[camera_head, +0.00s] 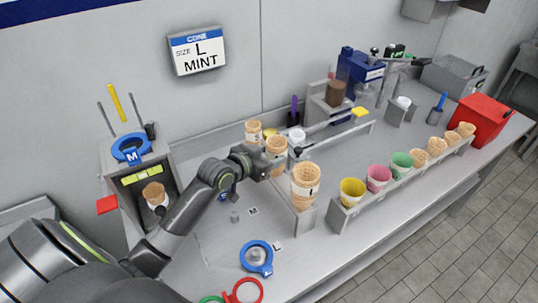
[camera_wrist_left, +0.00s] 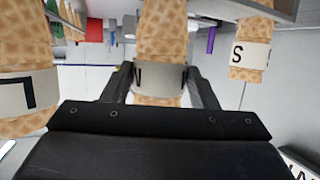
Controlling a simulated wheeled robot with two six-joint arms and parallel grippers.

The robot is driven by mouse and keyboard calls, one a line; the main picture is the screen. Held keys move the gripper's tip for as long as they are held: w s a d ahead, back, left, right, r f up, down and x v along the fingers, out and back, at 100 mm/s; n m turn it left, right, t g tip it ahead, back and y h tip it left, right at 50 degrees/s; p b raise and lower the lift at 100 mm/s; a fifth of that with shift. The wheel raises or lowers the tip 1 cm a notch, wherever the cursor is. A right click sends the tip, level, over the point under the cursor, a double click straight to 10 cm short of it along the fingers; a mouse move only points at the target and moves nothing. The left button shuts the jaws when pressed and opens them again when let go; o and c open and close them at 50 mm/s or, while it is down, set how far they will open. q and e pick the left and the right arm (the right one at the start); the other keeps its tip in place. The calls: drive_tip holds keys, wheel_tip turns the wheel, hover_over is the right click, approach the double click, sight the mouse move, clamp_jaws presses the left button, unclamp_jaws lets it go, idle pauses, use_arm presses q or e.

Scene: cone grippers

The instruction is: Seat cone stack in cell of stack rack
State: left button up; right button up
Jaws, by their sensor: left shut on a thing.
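My left gripper (camera_head: 268,164) is shut on a waffle cone stack (camera_head: 276,147). In the left wrist view this cone stack (camera_wrist_left: 162,40) stands between the two fingers (camera_wrist_left: 161,88), upright, with a pale sleeve whose letter is partly hidden and looks like M. The grey stack rack (camera_head: 307,218) runs under the row of stacks. An L-sleeved stack (camera_head: 306,176) stands at its near end, and an S-sleeved stack (camera_wrist_left: 248,55) stands on the other side of the held one. The held stack's base is hidden by my gripper, so I cannot tell whether it is in a cell.
A long holder (camera_head: 342,218) with coloured cups and cones lies to the right. A blue ring (camera_head: 256,258) and a red ring (camera_head: 244,291) lie at the front. A dispenser with a blue M ring (camera_head: 131,149) stands at left. The wall sign (camera_head: 197,50) reads cone, size L, mint.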

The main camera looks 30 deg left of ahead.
use_arm(q)
drive_tip(key=o, duration=0.8)
drive_tip(key=shift+o, duration=0.2)
drive_tip(key=v, duration=1.7)
drive_tip(key=shift+s, duration=0.15)
drive_tip(key=shift+r, duration=0.1)
